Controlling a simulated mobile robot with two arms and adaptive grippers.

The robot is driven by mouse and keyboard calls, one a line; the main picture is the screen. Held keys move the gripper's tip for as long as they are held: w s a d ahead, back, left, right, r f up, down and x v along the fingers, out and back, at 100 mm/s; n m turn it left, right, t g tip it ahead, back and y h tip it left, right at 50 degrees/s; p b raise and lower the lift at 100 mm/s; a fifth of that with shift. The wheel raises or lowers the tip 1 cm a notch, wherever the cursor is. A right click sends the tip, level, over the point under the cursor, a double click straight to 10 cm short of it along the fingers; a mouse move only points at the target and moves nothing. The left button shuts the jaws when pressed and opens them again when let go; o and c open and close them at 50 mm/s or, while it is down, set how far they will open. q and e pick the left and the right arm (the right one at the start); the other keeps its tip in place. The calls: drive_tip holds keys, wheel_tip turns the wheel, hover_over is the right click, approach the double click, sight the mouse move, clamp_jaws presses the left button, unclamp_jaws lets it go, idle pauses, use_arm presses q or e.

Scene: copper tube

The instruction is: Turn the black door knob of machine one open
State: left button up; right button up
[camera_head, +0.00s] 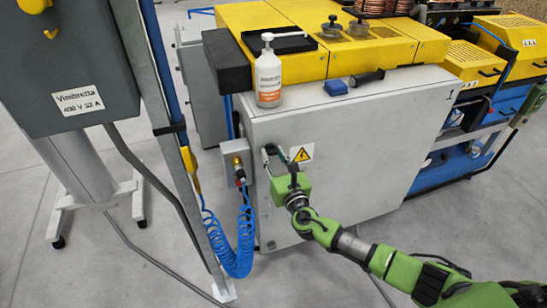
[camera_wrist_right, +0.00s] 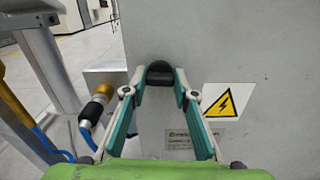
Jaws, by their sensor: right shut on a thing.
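The grey cabinet door of the machine (camera_head: 370,140) stands upright in the middle of the head view. The black door knob (camera_wrist_right: 160,73) is on the grey panel in the right wrist view, between the fingertips of my right gripper (camera_wrist_right: 161,85). The fingers are closed in on the knob from both sides. My left gripper is not in view.
A small grey box (camera_head: 237,158) with a coiled blue hose (camera_head: 240,240) is left of the door. A metal post (camera_head: 165,120) and grey electrical cabinet (camera_head: 65,60) stand farther left. The floor in front is mostly clear.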

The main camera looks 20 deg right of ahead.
drive_tip(key=shift+f+m+b, duration=0.15)
drive_tip(key=shift+m+b, duration=3.8)
drive_tip(key=shift+m, duration=4.45)
drive_tip(key=o, duration=1.1)
